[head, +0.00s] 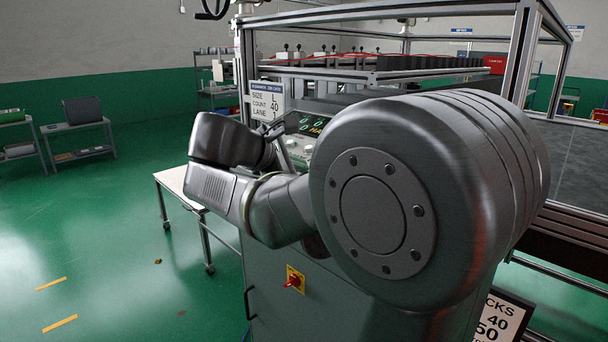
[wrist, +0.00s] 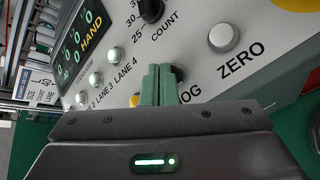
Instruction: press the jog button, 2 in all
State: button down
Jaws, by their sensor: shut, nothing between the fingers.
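The jog button (wrist: 179,73) is a dark knob on the grey control panel, partly hidden behind my fingers in the wrist view. Its label is partly covered, with only "OG" showing. My gripper (wrist: 158,72) has two green fingers, shut together with nothing between them. The fingertips are right at the button in the picture; I cannot tell whether they touch it. In the head view my arm hides most of the panel (head: 300,143), and the button cannot be made out there.
A white ZERO button (wrist: 224,38) is to the right. The COUNT knob (wrist: 151,9) is above. A red rotary switch (head: 294,281) is on the cabinet front.

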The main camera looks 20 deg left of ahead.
jog(key=shift+f, duration=0.3)
jog(key=shift+r, duration=0.1)
dwell(0.4)
jog(key=shift+s+a+r+p, duration=0.1)
jog(key=shift+s+r+p, duration=0.05)
jog(key=shift+r+p, duration=0.6)
jog(key=r+p, duration=0.1)
jog(key=s+r+p, duration=0.1)
jog(key=r+p, duration=0.2)
jog(key=shift+s+a+r, duration=0.2)
jog(key=shift+a+r, duration=0.05)
jog(key=shift+r, duration=0.15)
dwell(0.6)
